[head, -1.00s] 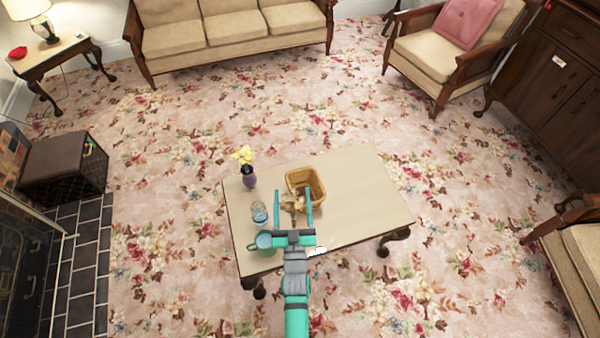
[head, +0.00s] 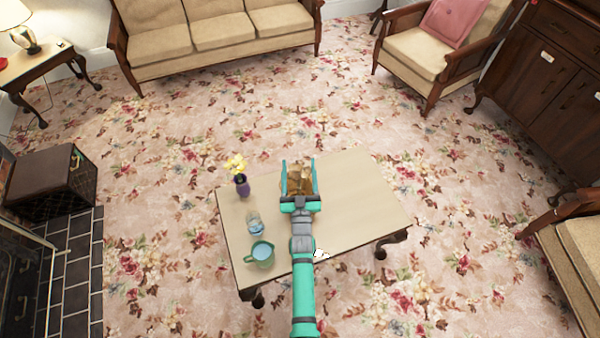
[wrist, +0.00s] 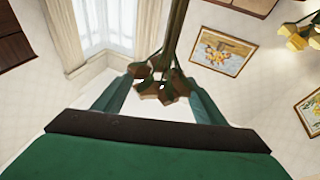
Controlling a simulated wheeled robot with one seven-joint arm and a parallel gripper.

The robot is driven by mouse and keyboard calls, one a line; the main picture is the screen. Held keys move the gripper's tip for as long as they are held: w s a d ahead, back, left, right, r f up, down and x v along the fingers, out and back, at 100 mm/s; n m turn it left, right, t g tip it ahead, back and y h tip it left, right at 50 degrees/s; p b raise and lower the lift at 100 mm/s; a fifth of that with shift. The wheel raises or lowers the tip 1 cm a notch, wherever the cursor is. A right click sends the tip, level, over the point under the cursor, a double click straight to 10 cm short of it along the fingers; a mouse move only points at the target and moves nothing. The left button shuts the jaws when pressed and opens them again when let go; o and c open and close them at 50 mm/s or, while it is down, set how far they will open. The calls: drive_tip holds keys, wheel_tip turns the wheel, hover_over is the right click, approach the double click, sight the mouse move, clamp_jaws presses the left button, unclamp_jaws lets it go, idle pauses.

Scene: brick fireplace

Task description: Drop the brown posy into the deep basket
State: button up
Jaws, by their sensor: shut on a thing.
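My gripper (head: 299,172) points away from me over the table, with its two teal fingers either side of the brown posy (head: 301,181). The deep basket, a tan woven one, stood on the table at this spot a second ago. Now my gripper and the posy cover it, and I cannot clearly tell its rim from the posy. I cannot tell the posy's height above it.
The table (head: 365,205) is clear on its right. On its left stand a purple vase (head: 242,187) with yellow flowers, a glass jar (head: 254,222) and a green mug (head: 261,255). A sofa (head: 210,45), an armchair (head: 430,50) and a dark box (head: 50,180) stand farther off.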

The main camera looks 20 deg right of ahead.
sight(299, 184)
drive_tip(key=shift+w+d+f, duration=0.25)
drive_tip(key=shift+w+f, duration=0.2)
drive_tip(key=shift+f, duration=0.2)
drive_tip(key=shift+w+d+f, duration=0.25)
drive_tip(key=shift+w+f, duration=0.2)
drive_tip(key=shift+f, duration=0.15)
drive_tip(key=shift+w+f, duration=0.1)
drive_tip(key=shift+f, duration=2.1)
drive_tip(key=o, duration=1.2)
drive_tip(key=shift+o, duration=0.2)
